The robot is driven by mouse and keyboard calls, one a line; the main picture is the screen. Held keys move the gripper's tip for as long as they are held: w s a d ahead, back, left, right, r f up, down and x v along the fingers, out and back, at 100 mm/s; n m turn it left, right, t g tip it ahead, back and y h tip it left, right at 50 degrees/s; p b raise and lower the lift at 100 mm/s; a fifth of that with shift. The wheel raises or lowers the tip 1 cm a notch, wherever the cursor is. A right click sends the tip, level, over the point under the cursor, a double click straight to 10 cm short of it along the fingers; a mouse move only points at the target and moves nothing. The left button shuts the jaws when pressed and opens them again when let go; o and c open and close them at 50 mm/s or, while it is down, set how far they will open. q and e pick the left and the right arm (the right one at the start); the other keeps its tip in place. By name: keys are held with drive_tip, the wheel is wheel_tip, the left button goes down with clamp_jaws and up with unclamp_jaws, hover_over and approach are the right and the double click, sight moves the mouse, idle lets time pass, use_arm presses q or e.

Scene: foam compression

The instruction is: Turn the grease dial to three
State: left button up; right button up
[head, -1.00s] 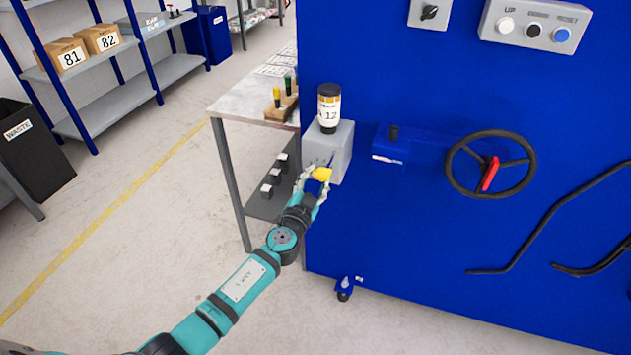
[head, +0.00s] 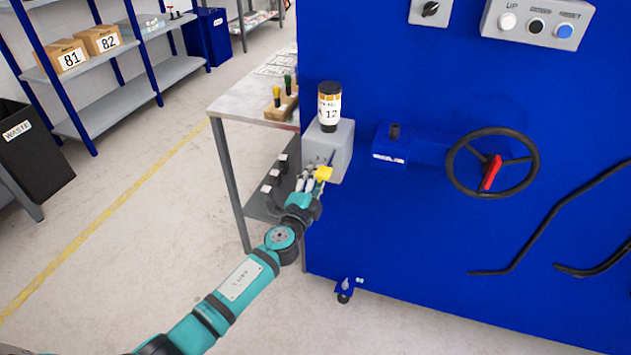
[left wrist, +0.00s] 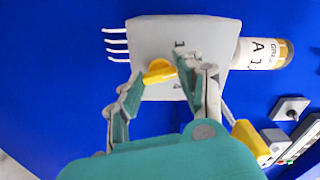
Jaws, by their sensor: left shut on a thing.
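The grease dial (head: 323,173) is a yellow knob on the front of a light grey box (head: 343,140) on the blue machine. My left gripper (head: 312,180) is at the dial and shut on it. In the left wrist view the yellow dial (left wrist: 160,71) lies between the fingertips (left wrist: 160,75), in front of the grey box (left wrist: 225,38). A grease bottle (head: 329,105) labelled 12 stands on the box. My right gripper is not in view.
A handwheel (head: 463,178) with a red handle and a blue block (head: 390,145) are right of the box. A metal table (head: 228,108) stands close on the left. A button panel (head: 515,25) is above.

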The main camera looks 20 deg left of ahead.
use_arm(q)
drive_tip(key=shift+f+m, duration=0.1)
drive_tip(key=shift+m, duration=3.4)
drive_tip(key=o, duration=1.2)
drive_tip(key=shift+c, duration=0.2)
drive_tip(key=s, duration=1.2)
drive_tip(key=shift+a, duration=0.2)
